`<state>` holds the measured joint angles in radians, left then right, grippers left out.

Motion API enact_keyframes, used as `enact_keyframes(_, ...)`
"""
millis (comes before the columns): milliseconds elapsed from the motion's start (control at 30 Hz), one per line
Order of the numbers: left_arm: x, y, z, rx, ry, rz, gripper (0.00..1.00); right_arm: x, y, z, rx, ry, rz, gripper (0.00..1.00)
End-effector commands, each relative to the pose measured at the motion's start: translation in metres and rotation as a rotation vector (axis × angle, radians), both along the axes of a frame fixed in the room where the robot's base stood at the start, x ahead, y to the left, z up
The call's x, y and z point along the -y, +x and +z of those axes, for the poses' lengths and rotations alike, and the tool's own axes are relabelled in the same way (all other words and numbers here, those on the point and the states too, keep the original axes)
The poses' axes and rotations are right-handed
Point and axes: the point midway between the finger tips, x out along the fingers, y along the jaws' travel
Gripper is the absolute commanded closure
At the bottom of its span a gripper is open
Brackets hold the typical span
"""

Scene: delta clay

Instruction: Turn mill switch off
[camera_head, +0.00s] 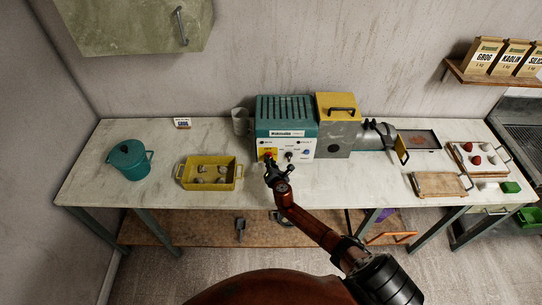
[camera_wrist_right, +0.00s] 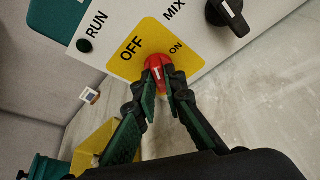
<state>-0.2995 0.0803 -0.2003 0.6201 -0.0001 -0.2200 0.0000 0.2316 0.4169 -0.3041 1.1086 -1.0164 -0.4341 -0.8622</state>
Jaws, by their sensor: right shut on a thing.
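The mill (camera_head: 286,128) stands on the table at the back, with a teal top and a white front panel. Its switch is a red knob (camera_wrist_right: 156,61) on a yellow plate (camera_wrist_right: 128,48) marked OFF and ON. A white mark shows on the knob, but I cannot tell which word it points to. My right gripper (camera_head: 273,164) is at the front panel; in the right wrist view its two fingers (camera_wrist_right: 161,74) are closed around the knob from both sides. The fingers hide part of the knob. My left gripper is not in view.
A black knob (camera_wrist_right: 228,12) is beside the yellow plate on the panel. A yellow tray with lumps (camera_head: 184,186) and a teal pot (camera_head: 129,160) stand to the left. The table front between is clear.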

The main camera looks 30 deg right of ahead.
Motion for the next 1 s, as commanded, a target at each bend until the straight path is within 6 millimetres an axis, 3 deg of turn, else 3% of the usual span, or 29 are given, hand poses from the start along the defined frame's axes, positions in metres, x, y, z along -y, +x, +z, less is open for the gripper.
enact_keyframes(33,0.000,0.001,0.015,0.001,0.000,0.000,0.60,0.000,0.000,0.006,-0.026,-0.039,-0.001,1.00)
enact_keyframes(100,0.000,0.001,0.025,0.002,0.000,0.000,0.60,-0.001,0.000,0.006,-0.061,-0.096,-0.001,1.00)
enact_keyframes(400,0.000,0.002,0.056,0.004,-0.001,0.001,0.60,-0.003,0.001,0.004,-0.195,-0.313,-0.001,1.00)
enact_keyframes(1000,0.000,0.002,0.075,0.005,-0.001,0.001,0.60,-0.004,0.001,-0.001,-0.315,-0.507,-0.001,1.00)
